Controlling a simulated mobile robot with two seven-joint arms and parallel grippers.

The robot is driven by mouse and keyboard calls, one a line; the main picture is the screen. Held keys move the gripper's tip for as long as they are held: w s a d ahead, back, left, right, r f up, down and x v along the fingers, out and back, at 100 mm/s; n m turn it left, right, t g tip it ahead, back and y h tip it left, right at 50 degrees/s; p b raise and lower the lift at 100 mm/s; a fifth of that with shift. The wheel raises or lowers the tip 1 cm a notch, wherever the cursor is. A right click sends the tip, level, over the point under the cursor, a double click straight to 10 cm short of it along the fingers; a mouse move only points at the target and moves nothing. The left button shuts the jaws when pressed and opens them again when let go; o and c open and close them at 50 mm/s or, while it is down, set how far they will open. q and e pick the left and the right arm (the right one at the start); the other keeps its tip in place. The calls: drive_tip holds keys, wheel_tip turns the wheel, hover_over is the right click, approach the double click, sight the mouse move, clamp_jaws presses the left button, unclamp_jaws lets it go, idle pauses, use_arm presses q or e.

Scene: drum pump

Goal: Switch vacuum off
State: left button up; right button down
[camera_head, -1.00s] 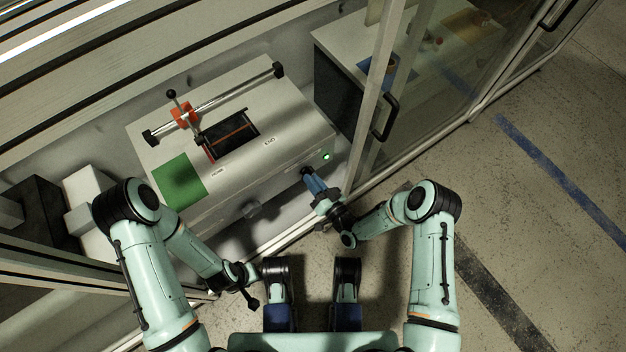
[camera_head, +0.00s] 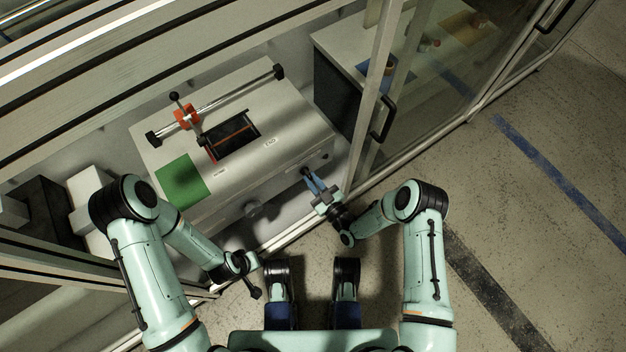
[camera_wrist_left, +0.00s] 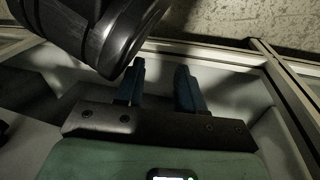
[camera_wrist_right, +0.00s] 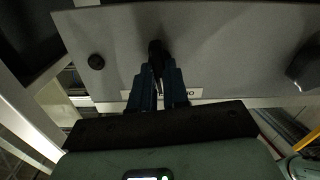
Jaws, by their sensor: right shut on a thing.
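The machine is a pale box (camera_head: 290,115) whose front panel holds a black switch (camera_wrist_right: 157,50) and a small round lamp (camera_wrist_right: 96,61). The lamp is dark; it also shows in the head view (camera_head: 325,156). My right gripper (camera_head: 309,178) is at the front panel, its blue fingers shut on the black switch. In the right wrist view the fingertips (camera_wrist_right: 158,78) close around the switch, and part of a label shows behind them. My left gripper (camera_wrist_left: 161,82) is open and empty, its blue fingers apart, away from the panel.
On top of the box are a rail with a red slider (camera_head: 187,117), a dark slot (camera_head: 232,137) and a green pad (camera_head: 183,180). A round knob (camera_head: 253,209) sits left on the front. A glass door with a black handle (camera_head: 383,118) stands close on the right.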

use_arm(q)
drive_tip(key=shift+w+d+r+t+p, duration=0.15)
drive_tip(key=shift+w+r+t+p, duration=0.3)
drive_tip(key=shift+w+r, duration=0.6)
use_arm(e)
drive_tip(key=shift+r+n, duration=0.1)
drive_tip(key=shift+n, duration=2)
use_arm(q)
drive_tip(key=shift+w, duration=0.1)
use_arm(e)
drive_tip(key=shift+w, duration=0.1)
drive_tip(key=c, duration=1.1)
unclamp_jaws()
